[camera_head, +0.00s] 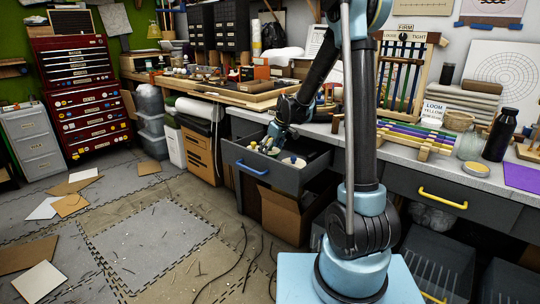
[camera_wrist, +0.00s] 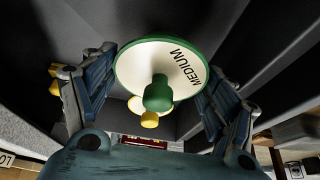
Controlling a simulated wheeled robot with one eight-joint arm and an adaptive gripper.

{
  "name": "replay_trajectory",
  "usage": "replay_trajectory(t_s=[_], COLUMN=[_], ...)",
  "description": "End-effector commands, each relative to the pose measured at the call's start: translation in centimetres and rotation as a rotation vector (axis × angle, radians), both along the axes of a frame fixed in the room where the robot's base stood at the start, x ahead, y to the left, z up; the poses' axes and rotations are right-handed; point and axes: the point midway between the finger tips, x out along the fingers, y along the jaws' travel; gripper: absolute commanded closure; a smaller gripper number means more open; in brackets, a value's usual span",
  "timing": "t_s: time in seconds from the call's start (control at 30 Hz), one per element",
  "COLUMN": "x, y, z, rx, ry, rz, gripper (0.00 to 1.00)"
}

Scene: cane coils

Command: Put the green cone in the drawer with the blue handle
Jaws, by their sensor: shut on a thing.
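The green cone (camera_wrist: 160,95) has a round white face marked MEDIUM, a green rim and a green knob. In the wrist view it sits between the two fingers of my gripper (camera_wrist: 158,82), which is shut on it. In the head view my gripper (camera_head: 271,142) is at the open drawer (camera_head: 283,177) with the blue handle (camera_head: 252,168), over its left part. The green cone cannot be made out clearly there. Dark drawer walls surround the gripper in the wrist view. I cannot tell whether the cone touches the drawer floor.
A pale piece with a blue knob (camera_head: 292,161) lies in the drawer's right part. A yellow knob (camera_wrist: 149,119) shows beyond the green cone. A closed drawer with a yellow handle (camera_head: 442,198) is to the right. A cardboard box (camera_head: 287,214) stands below the open drawer.

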Motion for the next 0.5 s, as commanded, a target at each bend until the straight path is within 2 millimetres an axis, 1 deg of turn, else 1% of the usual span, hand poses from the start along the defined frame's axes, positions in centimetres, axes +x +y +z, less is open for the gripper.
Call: replay_trajectory(t_s=[0.03,0.17,0.5], x=[0.1,0.0,0.0], y=[0.0,-0.1,-0.1], z=[-0.7,-1.7,-1.9], rx=[0.000,0.000,0.000], ry=[0.000,0.000,0.000], rz=[0.000,-0.001,-0.001], gripper=[0.54,0.54,0.54])
